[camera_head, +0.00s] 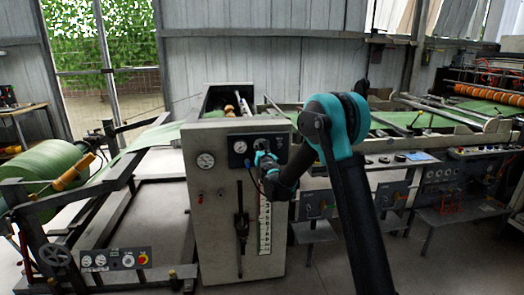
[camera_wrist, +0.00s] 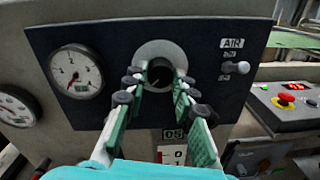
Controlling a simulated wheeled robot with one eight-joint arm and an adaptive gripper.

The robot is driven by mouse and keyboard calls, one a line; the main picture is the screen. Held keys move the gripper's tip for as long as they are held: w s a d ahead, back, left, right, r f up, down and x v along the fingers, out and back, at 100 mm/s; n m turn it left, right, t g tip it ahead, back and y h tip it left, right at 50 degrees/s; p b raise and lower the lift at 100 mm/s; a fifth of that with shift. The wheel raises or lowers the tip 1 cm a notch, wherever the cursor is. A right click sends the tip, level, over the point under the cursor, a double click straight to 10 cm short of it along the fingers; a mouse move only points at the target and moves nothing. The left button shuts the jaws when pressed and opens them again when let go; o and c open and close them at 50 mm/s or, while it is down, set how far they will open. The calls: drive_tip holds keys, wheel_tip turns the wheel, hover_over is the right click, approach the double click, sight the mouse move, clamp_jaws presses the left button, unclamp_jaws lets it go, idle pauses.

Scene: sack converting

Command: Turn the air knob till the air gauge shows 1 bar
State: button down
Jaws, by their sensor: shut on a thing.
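The air knob (camera_wrist: 160,74) is a round part with a pale grey ring, on a dark panel (camera_wrist: 110,40) marked AIR. My gripper (camera_wrist: 155,82) is shut on the knob, with one finger at its left and one at its right. The fingers hide part of the knob. The air gauge (camera_wrist: 76,72), a white dial, sits left of the knob on the same panel. Its needle seems to point down and left, but I cannot read the value surely. In the head view the gauge (camera_head: 240,147) is small, and my gripper (camera_head: 262,152) is at the panel.
A second white gauge (camera_wrist: 15,108) is left of the panel, also seen in the head view (camera_head: 205,160). A small toggle (camera_wrist: 236,67) is right of the knob. A control box (camera_wrist: 287,102) with a red button is at the right. A green roll (camera_head: 45,168) stands far left.

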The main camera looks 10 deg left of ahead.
drive_tip(key=m, duration=1.2)
idle(0.3)
drive_tip(key=shift+m, duration=0.3)
drive_tip(key=c, duration=1.2)
unclamp_jaws()
drive_tip(key=shift+r, duration=0.1)
drive_tip(key=v, duration=1.2)
drive_tip(key=shift+d+r, duration=0.15)
